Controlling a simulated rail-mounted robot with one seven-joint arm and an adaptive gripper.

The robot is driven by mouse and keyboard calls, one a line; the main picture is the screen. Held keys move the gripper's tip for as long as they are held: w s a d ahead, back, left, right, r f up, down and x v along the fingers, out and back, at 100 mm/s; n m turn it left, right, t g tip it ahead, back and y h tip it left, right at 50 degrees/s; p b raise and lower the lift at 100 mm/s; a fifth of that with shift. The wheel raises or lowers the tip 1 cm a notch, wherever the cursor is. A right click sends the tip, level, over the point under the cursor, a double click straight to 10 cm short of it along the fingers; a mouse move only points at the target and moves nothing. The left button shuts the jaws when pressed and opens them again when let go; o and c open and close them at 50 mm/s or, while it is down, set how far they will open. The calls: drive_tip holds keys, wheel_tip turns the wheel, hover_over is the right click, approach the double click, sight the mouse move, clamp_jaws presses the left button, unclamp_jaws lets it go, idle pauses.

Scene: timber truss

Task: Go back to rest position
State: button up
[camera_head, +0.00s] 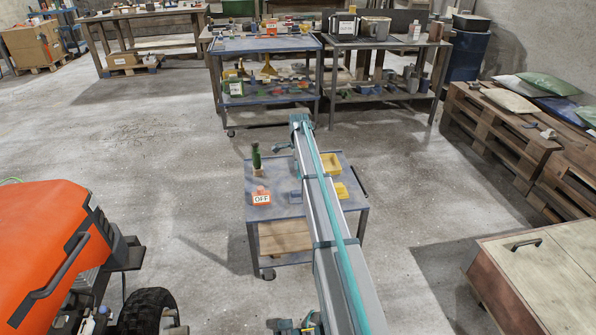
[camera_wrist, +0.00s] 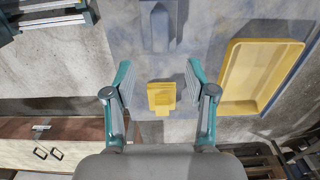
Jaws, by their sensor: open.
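My gripper (camera_wrist: 159,80) shows in the wrist view with its two teal fingers spread wide and nothing held between them. A small yellow piece (camera_wrist: 161,97) shows in the gap between the fingers, apparently on the surface beyond them. A yellow tray (camera_wrist: 258,76) lies to the right of the right finger, apart from it, and looks empty. In the head view, my long grey and teal arm structure hides part of the small cart (camera_head: 278,212), and I cannot make out the fingers there.
An orange machine (camera_head: 50,245) stands at left, a wooden cabinet (camera_head: 550,265) at right. Loaded benches and pallets (camera_head: 500,135) lie beyond. Floor left of the cart is clear.

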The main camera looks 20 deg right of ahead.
drive_tip(key=s+a+f+n+g+p, duration=0.1)
drive_tip(key=s+a+f+n, duration=0.5)
drive_tip(key=s, duration=0.5)
drive_tip(key=s+a+f+n+p, duration=0.1)
drive_tip(key=s+a+f+n, duration=0.4)
drive_tip(key=s+f, duration=0.4)
drive_tip(key=s+a+f+n+g+p, duration=0.15)
drive_tip(key=s+a+f+n, duration=0.4)
drive_tip(key=s, duration=0.65)
drive_tip(key=s+a+f+n+g+p, duration=0.1)
drive_tip(key=s+a+p, duration=0.1)
drive_tip(key=s, duration=1.1)
drive_tip(key=s+a+f+n+g+p, duration=0.1)
drive_tip(key=s+a, duration=0.3)
drive_tip(key=s, duration=0.9)
drive_tip(key=s+a+f+n+g+p, duration=0.1)
drive_tip(key=s+a+n+g+p, duration=0.1)
drive_tip(key=s, duration=1.1)
drive_tip(key=shift+a+p, duration=0.5)
drive_tip(key=shift+a, duration=0.55)
